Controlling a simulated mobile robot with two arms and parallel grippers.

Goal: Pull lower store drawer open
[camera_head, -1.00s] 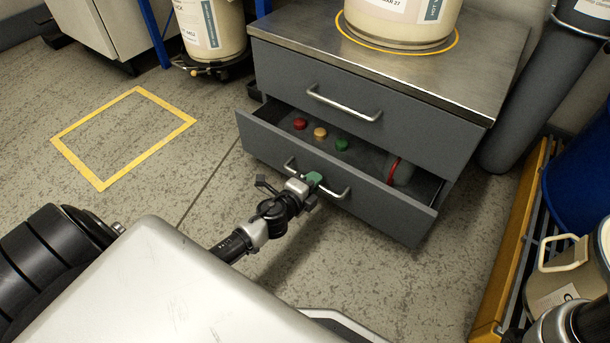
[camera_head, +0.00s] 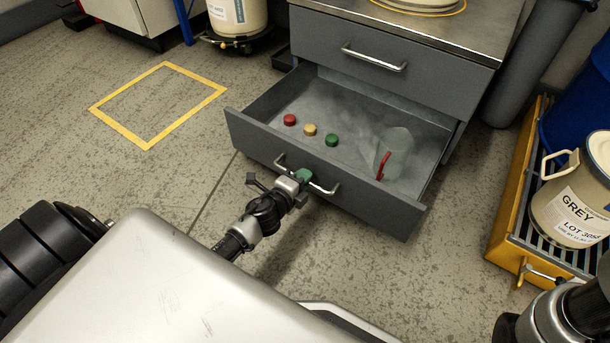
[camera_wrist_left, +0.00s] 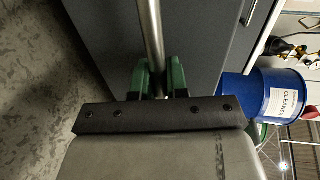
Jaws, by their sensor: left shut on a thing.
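The lower store drawer (camera_head: 355,188) stands well out from the grey cabinet (camera_head: 400,72), and its inside shows. My left gripper (camera_head: 304,176) is shut on the bar handle (camera_head: 322,189) of this drawer. In the left wrist view the green fingertips (camera_wrist_left: 158,78) sit either side of the metal bar (camera_wrist_left: 152,35). Inside the drawer lie a red cap (camera_head: 290,120), a yellow cap (camera_head: 310,130), a green cap (camera_head: 332,140) and a clear container with a red handle (camera_head: 383,166). The upper drawer (camera_head: 380,62) is closed. My right gripper is not visible.
A yellow floor outline (camera_head: 150,105) is at left on open floor. A yellow-framed grate (camera_head: 515,250) with a pail labelled GREY (camera_head: 572,208) stands at right. A blue drum (camera_wrist_left: 280,97) shows in the left wrist view. The floor before the drawer is clear.

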